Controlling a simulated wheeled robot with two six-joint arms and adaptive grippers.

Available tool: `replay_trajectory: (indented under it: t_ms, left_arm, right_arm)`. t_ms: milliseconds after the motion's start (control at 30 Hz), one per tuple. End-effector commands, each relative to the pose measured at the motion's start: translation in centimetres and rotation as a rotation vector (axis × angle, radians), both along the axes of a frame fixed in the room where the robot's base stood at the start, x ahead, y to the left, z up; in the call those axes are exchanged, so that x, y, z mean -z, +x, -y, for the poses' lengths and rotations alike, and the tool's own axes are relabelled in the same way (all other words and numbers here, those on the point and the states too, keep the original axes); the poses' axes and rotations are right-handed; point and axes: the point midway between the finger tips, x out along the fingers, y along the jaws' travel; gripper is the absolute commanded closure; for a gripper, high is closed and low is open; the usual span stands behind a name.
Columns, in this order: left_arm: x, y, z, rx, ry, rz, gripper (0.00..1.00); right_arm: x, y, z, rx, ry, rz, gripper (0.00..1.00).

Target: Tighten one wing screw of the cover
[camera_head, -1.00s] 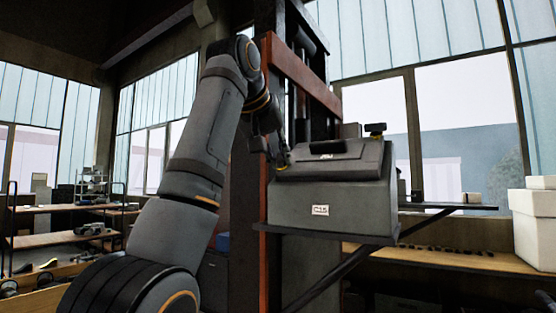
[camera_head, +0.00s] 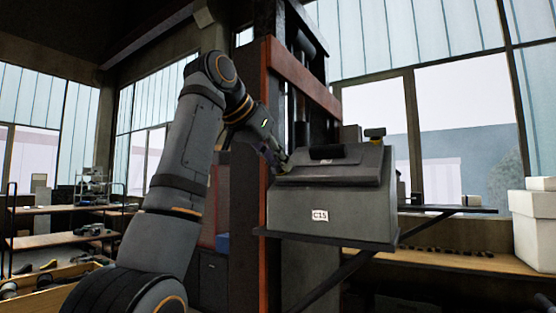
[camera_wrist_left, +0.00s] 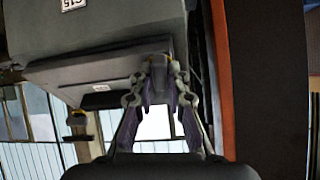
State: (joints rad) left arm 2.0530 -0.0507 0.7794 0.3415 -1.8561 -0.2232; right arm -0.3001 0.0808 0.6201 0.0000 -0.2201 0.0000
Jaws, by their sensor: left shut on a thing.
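The grey box (camera_head: 318,212), labelled C15, stands on a dark shelf and bears the dark sloped cover (camera_head: 330,172). One wing screw (camera_head: 375,135) sticks up at the cover's back right corner; it also shows in the left wrist view (camera_wrist_left: 77,118). My left gripper (camera_head: 278,160) is at the cover's left end. In the left wrist view the left gripper (camera_wrist_left: 160,78) is shut on a small part at the cover's edge, seemingly the other wing screw, mostly hidden between the fingers. My right gripper is not in view.
An orange-red press frame (camera_head: 266,75) with a dark column stands close behind and left of the box. The shelf (camera_head: 440,208) extends to the right. White boxes (camera_head: 535,225) stand on the bench at far right. Benches with parts lie at left.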

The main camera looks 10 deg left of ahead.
Motion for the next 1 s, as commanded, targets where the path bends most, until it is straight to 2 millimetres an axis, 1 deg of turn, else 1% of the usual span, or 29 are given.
replay_trajectory:
  t_ms: [33,100,200,467,533,600,700,800,967,1000]
  left_arm:
    - [-0.1,0.1,0.0,0.066,0.044,0.002,1.00]
    - [-0.2,0.1,0.0,0.163,0.111,0.028,1.00]
    - [0.1,0.1,0.1,0.253,0.174,0.050,1.00]
    - [0.3,0.1,0.1,0.271,0.187,0.057,1.00]
    - [-0.1,0.1,0.0,0.308,0.213,0.066,1.00]
    - [-0.5,0.2,0.0,0.402,0.277,0.088,1.00]
    - [-0.4,0.1,0.1,0.531,0.365,0.121,1.00]
    - [0.1,0.1,0.1,0.590,0.405,0.138,1.00]
    - [0.4,0.1,0.1,0.592,0.409,0.142,1.00]
    - [0.4,0.1,0.1,0.592,0.409,0.142,0.84]
  right_arm:
    - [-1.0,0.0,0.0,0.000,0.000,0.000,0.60]
    - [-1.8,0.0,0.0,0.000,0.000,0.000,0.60]
    - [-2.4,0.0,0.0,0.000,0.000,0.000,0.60]
    - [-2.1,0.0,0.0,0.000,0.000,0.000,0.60]
    - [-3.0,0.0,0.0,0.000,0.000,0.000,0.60]
    - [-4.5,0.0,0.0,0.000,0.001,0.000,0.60]
    - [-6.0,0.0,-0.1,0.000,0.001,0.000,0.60]
    - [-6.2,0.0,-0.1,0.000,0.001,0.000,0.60]
    - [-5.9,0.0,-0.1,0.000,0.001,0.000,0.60]
    - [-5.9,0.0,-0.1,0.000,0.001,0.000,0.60]
